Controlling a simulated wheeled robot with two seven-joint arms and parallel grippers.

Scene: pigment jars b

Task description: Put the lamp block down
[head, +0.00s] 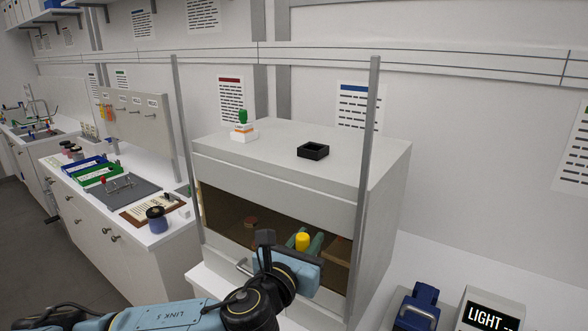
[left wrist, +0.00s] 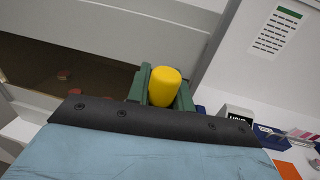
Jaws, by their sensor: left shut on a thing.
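The lamp block (head: 302,241), a yellow rounded cylinder, is between the green fingers of my left gripper (head: 305,243). The gripper is shut on it, in front of the open front of the white cabinet. In the left wrist view the yellow block (left wrist: 164,86) stands up between the two green fingers (left wrist: 161,92); its lower part is hidden by the gripper. My right gripper is not in view.
The cabinet (head: 290,150) bears a small black square holder (head: 313,151) and a white block with a green top (head: 243,128). Grey posts flank it. A blue device (head: 418,307) and a box with a lit sign (head: 490,312) stand at the lower right.

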